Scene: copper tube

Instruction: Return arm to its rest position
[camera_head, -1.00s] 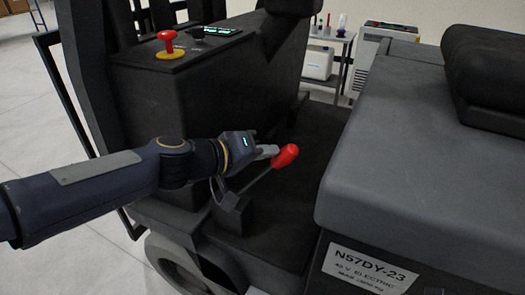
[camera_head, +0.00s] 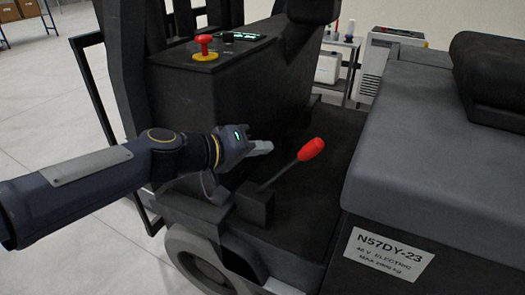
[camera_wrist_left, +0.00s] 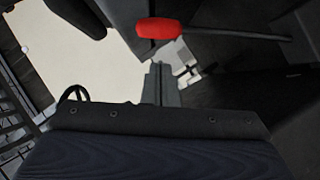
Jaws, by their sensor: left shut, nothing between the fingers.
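My left arm (camera_head: 95,180) comes in from the left in the head view. Its gripper (camera_head: 266,147) is shut and empty, with its fingertips a little left of the red-knobbed lever. The lever's red knob (camera_head: 311,149) tops a thin tilted shaft that rises from a dark block (camera_head: 256,203) on the forklift floor. There is a clear gap between fingertips and knob. In the left wrist view the shut fingers (camera_wrist_left: 160,70) point up the picture, and the red knob (camera_wrist_left: 158,28) shows just beyond them. My right gripper is not in view.
A red emergency button (camera_head: 204,45) stands on the black console behind my gripper. The forklift's grey cover (camera_head: 420,130) with a white N57DY-23 label (camera_head: 389,254) fills the right. A black frame post (camera_head: 95,90) stands behind the arm. Open floor lies at far left.

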